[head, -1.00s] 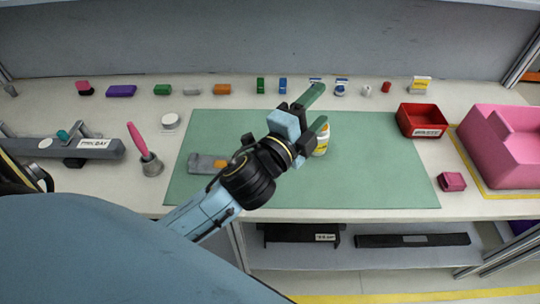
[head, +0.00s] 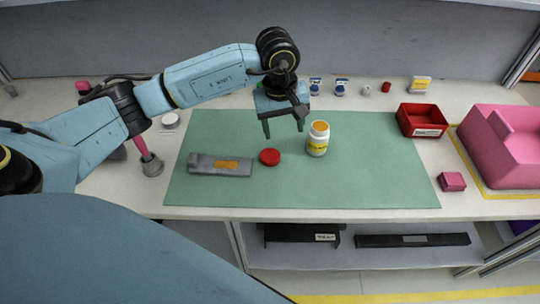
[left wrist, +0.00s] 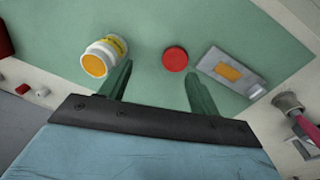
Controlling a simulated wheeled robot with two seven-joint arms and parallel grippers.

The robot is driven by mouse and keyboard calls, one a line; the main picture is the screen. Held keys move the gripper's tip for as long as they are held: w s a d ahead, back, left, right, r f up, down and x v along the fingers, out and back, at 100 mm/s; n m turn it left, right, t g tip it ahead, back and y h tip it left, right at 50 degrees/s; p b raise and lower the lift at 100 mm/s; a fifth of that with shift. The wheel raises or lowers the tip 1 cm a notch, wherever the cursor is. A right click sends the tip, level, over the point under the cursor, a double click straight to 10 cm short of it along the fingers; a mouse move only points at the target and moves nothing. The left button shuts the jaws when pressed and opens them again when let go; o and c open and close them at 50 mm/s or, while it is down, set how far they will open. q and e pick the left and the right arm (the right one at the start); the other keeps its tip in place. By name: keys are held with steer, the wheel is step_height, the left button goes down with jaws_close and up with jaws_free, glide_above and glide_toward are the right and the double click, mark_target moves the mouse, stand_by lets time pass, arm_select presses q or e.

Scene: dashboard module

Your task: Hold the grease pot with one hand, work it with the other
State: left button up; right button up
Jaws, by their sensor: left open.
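The grease pot (head: 317,142) is a white jar with a yellow label, standing upright on the green mat. Its top shows orange with no lid on it; it also shows in the left wrist view (left wrist: 101,58). A red round lid (head: 270,157) lies flat on the mat to the pot's left, and it also shows in the left wrist view (left wrist: 175,59). My left gripper (head: 283,129) is open and empty, pointing down behind the pot and lid. In the left wrist view the lid shows between its fingers (left wrist: 158,75), the pot outside them. My right gripper is out of view.
A grey plate with an orange patch (head: 205,165) lies left of the lid. A brush in a grey holder (head: 152,167) stands left of the mat. A red bin (head: 433,112), a pink box (head: 452,182) and a large pink tray (head: 485,165) are right. The mat's right half is clear.

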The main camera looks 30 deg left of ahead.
arm_select(q)
steer(key=a, duration=0.1)
steer(key=a+r+y, duration=0.1)
steer(key=a, duration=0.1)
steer(key=shift+w+a+y, duration=0.15)
steer(key=shift+a+y, duration=0.05)
steer(key=shift+y, duration=0.1)
steer(key=shift+f, duration=0.15)
glide_above(270, 155)
steer(key=f, duration=0.8)
steer(key=shift+d, duration=0.2)
steer(key=shift+f, duration=0.1)
step_height(270, 155, down, 5)
steer(key=shift+a+f, duration=0.1)
steer(key=c, duration=0.7)
